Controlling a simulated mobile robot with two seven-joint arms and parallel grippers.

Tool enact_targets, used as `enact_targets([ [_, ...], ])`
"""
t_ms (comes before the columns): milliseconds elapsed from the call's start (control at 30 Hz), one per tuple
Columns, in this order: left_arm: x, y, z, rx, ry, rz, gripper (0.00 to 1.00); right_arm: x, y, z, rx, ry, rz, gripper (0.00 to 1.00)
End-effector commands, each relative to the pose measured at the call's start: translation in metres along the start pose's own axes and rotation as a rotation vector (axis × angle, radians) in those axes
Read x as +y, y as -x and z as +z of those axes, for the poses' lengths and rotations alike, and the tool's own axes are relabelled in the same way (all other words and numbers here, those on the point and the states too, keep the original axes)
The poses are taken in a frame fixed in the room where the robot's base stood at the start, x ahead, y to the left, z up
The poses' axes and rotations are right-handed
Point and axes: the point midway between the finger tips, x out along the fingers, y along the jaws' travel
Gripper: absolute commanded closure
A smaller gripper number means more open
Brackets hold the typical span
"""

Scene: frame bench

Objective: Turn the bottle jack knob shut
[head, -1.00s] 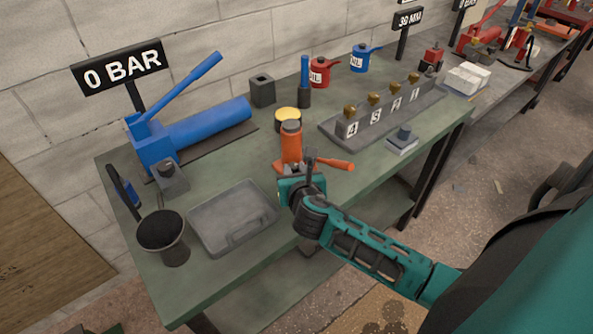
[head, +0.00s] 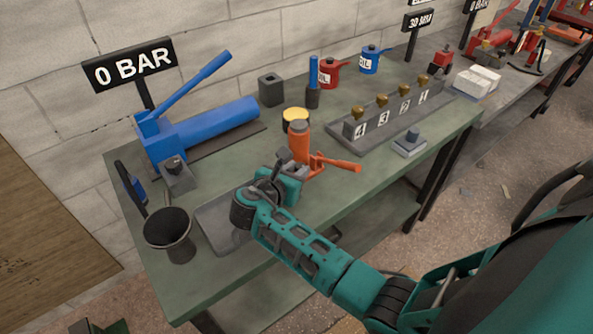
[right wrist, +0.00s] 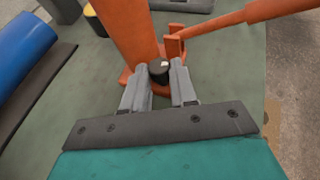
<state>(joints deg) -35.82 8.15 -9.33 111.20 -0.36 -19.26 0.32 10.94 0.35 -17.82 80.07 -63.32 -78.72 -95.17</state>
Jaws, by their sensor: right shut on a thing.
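The orange bottle jack (head: 299,143) stands upright on the green bench, its orange handle (head: 345,166) pointing right. In the right wrist view the jack body (right wrist: 125,30) rises just ahead of my fingers. Its small black knob (right wrist: 158,72) with a pale mark on top sits low at the jack's foot. My right gripper (right wrist: 159,84) has one grey finger on each side of the knob and is shut on it. In the head view my right gripper (head: 296,171) is low at the jack's near side and hides the knob. My left gripper is not in view.
A dark cup (head: 168,229) and a blue pump (head: 205,127) stand further left. A yellow-topped can (head: 296,115) is behind the jack. A numbered block (head: 390,122) lies to the right.

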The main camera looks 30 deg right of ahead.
Motion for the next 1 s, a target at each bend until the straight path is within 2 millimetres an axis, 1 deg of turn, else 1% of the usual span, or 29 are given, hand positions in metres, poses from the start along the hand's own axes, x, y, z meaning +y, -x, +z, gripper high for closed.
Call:
enact_targets([
  [467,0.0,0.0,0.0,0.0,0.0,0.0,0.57,0.0,0.0,0.0,0.001,-0.006,-0.013,1.0],
  [500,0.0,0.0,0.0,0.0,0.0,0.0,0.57,0.0,0.0,0.0,0.001,-0.006,-0.013,0.7],
  [567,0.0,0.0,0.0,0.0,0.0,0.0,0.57,0.0,0.0,0.0,0.001,-0.005,-0.013,0.65],
  [600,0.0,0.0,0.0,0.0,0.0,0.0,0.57,0.0,0.0,0.0,0.001,-0.005,-0.013,0.62],
  [867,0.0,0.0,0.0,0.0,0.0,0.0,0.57,0.0,0.0,0.001,0.0,-0.006,-0.013,0.62],
  [1000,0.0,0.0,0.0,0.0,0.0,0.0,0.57,0.001,0.005,0.013,-0.001,-0.009,-0.011,0.62],
])
